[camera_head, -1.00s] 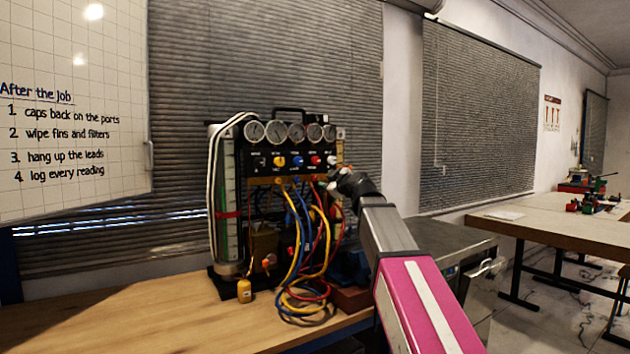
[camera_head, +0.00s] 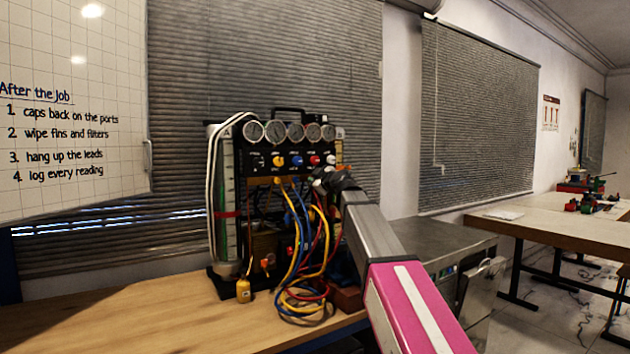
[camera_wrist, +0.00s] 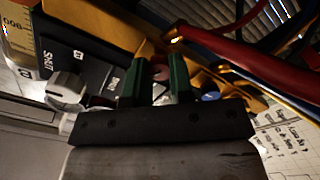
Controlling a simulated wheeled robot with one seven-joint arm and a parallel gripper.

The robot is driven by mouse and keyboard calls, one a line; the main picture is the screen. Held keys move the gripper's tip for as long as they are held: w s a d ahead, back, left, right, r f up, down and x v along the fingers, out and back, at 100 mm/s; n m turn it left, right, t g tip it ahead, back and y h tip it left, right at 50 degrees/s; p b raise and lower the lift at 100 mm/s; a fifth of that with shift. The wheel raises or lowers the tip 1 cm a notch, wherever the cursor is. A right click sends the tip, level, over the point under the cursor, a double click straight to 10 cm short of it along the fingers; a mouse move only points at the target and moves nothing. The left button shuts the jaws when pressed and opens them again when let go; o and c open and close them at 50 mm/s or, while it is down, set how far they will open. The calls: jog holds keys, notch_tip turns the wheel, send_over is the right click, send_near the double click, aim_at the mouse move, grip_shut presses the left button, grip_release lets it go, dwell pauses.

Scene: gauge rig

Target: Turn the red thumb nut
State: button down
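The rig's black panel (camera_head: 262,161) stands on the bench under a row of gauges. In the wrist view a small dull red round part, which looks like the red thumb nut (camera_wrist: 160,73), shows between my two green fingers. My gripper (camera_wrist: 156,80) has its fingers apart, one on each side of that part; I see no clear contact. In the head view my gripper (camera_head: 322,180) is at the panel's lower right, just below the red knob (camera_head: 314,160), and covers the nut there.
A white knob (camera_wrist: 66,88) and a blue knob (camera_wrist: 209,95) flank my fingers in the wrist view. A red hose (camera_wrist: 235,62) passes close by. Yellow, blue and red hoses (camera_head: 304,295) hang in loops below the panel.

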jog(key=shift+m, duration=0.4)
jog(key=m, duration=1)
jog(key=shift+m, duration=0.3)
dwell(0.3)
jog(key=c, duration=1)
grip_release()
jog(key=v, duration=1.1)
